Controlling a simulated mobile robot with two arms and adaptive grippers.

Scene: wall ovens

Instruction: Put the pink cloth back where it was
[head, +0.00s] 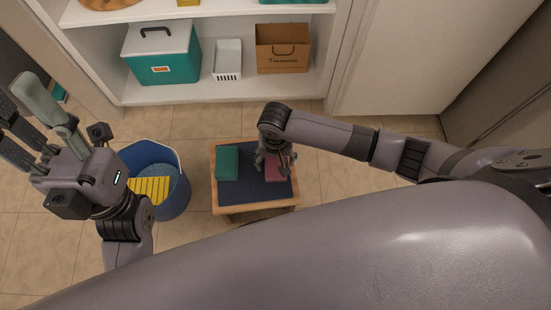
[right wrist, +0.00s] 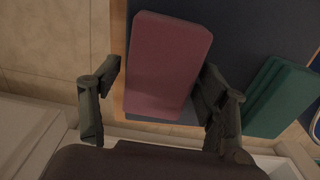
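The pink cloth (head: 274,173), a folded block, lies on the right part of a small wooden table (head: 228,193) with a dark blue top. In the right wrist view the cloth (right wrist: 165,62) sits between the two fingers of my right gripper (right wrist: 160,78), which are spread apart, one on each side. I cannot tell whether the right finger touches it. In the head view my right gripper (head: 272,160) is just above the cloth and partly hides it. My left gripper (head: 25,100) is open and empty, raised at the far left.
A teal folded cloth (head: 227,162) lies on the table's left part. A blue bucket (head: 176,200) with a yellow cloth (head: 150,189) stands left of the table.

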